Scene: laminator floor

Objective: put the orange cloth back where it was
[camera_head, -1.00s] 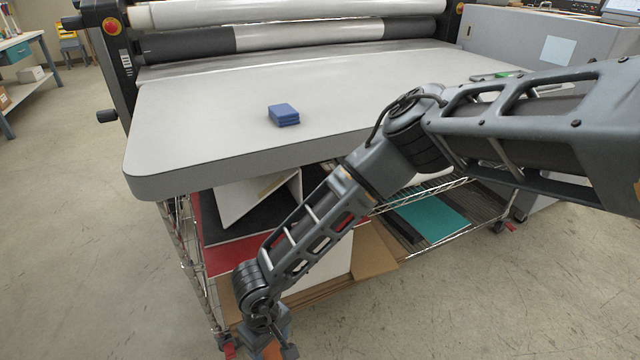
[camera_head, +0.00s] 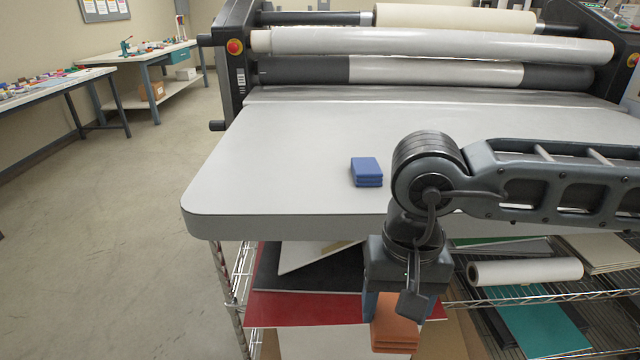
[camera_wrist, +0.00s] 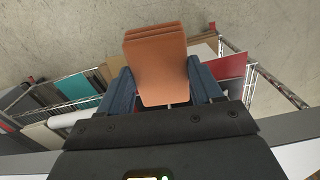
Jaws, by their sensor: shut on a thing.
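The orange cloth (camera_head: 396,332) is a small folded stack. My gripper (camera_head: 392,308) points down and is shut on it, in front of the table's front edge and below the top's level. In the wrist view the orange cloth (camera_wrist: 156,62) sits between the two blue-grey fingers of my gripper (camera_wrist: 165,95). A blue folded cloth (camera_head: 367,172) lies on the grey table top (camera_head: 290,160) of the laminator, behind and left of my wrist.
Large rollers (camera_head: 440,45) stand at the back of the table top. Below it, a wire shelf (camera_head: 510,297) holds boards and a white roll (camera_head: 525,272). The table top left of the blue cloth is clear. Workbenches (camera_head: 150,52) stand far left.

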